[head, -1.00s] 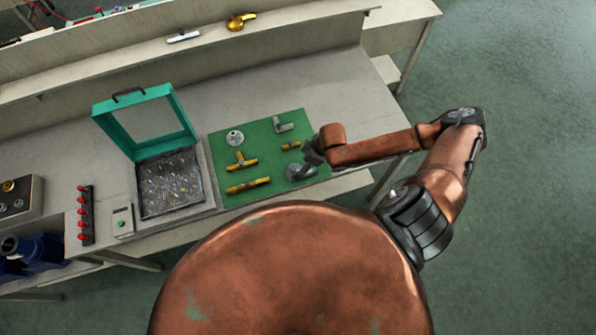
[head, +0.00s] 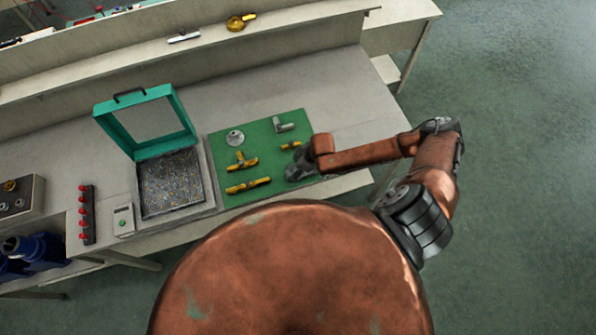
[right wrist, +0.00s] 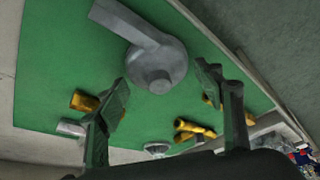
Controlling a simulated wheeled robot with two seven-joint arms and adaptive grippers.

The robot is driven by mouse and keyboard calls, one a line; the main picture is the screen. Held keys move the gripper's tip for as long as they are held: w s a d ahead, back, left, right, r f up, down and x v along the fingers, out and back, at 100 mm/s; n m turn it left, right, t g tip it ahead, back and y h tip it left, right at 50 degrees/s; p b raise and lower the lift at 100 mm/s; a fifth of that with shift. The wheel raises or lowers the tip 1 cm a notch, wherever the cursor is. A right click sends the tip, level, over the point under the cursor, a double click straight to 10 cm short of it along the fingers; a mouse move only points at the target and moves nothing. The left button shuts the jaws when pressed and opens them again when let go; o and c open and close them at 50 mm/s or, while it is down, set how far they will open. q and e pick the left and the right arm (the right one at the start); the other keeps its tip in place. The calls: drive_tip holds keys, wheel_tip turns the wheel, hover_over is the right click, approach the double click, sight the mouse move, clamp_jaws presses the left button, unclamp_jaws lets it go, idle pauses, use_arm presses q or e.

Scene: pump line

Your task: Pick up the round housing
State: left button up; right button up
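The round housing (right wrist: 156,62) is a grey, drum-shaped part with a straight spout; in the right wrist view it lies on the green mat (right wrist: 50,60), beyond and between my fingertips. My right gripper (right wrist: 163,80) is open, with its two fingers apart and nothing between the pads. In the head view my right gripper (head: 296,169) is over the mat's lower right part and mostly hides the housing there. I cannot tell the exact height between fingers and housing. My left gripper is not in view.
On the mat lie a grey disc (head: 235,137), a grey elbow-like part (head: 284,126), a brass tee (head: 242,162), a long brass part (head: 248,186) and a small brass piece (head: 291,146). An open teal-lidded case (head: 146,122) stands left. Bare bench lies behind the mat.

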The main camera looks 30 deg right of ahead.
drive_tip(key=c, duration=1)
drive_tip(key=shift+r, duration=0.1)
drive_tip(key=shift+c, duration=0.2)
